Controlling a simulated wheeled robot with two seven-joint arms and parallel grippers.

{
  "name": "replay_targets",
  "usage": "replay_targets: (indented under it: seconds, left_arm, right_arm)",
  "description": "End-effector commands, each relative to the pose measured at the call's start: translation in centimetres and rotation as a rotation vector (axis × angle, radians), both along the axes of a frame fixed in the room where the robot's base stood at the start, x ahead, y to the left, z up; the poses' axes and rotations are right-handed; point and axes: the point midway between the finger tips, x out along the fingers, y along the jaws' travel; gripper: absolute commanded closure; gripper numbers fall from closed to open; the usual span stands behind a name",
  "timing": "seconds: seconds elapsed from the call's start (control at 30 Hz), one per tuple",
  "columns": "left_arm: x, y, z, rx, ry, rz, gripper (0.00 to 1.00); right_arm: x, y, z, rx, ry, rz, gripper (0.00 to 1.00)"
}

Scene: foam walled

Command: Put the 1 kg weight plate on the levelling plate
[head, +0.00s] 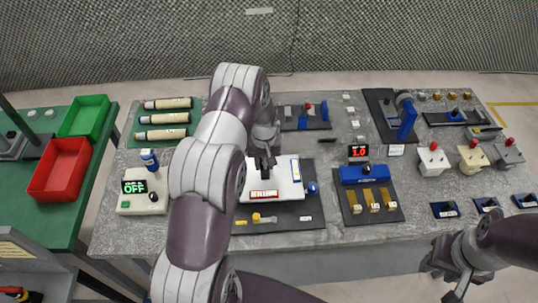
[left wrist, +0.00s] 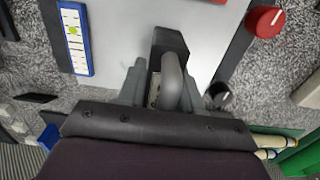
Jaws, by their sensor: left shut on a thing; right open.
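In the left wrist view my left gripper (left wrist: 166,92) is shut on a dark block with a grey loop handle, seemingly the 1 kg weight plate (left wrist: 170,42). Whether the weight touches the slab is hard to tell. My right gripper (head: 455,272) is open and empty, low at the right, off the table's front edge.
A blue-fronted fixture with a red display (head: 364,174) stands right of the slab. A red tray (head: 58,169) and green tray (head: 85,116) are at the left. A control box (head: 142,192) stands front left. My left arm hides the table's middle left.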

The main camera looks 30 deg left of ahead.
Motion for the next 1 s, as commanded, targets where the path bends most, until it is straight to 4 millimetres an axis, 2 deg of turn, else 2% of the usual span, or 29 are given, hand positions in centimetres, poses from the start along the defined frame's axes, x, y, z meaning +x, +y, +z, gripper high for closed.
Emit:
replay_targets:
  seconds: [0.03,0.1,0.5,0.53,0.6,0.93,1.0]
  left_arm:
    - [0.1,0.0,-0.2,0.001,-0.003,0.000,1.00]
    - [0.2,0.0,-1.0,0.001,-0.004,0.000,1.00]
    - [0.2,0.0,-1.9,0.001,-0.006,0.000,1.00]
    - [0.1,-0.1,-2.0,0.001,-0.003,0.000,0.59]
    - [0.1,-0.1,-1.9,0.000,-0.002,0.000,0.40]
    - [0.1,-0.1,-1.4,0.001,-0.003,0.000,0.40]
    - [0.2,0.0,-1.1,0.001,-0.004,0.000,0.40]
  right_arm:
    - [0.0,0.0,0.8,0.000,0.000,0.000,0.57]
    - [0.0,0.0,1.0,0.000,0.000,0.000,0.57]
    - [0.0,0.0,0.4,0.000,0.000,0.000,0.57]
    - [0.0,0.0,0.5,0.000,0.000,0.000,0.57]
    - [0.0,0.0,0.5,0.000,0.000,0.000,0.57]
    - [0.0,0.0,1.0,0.000,0.000,0.000,0.57]
    - [0.0,0.0,0.4,0.000,0.000,0.000,0.57]
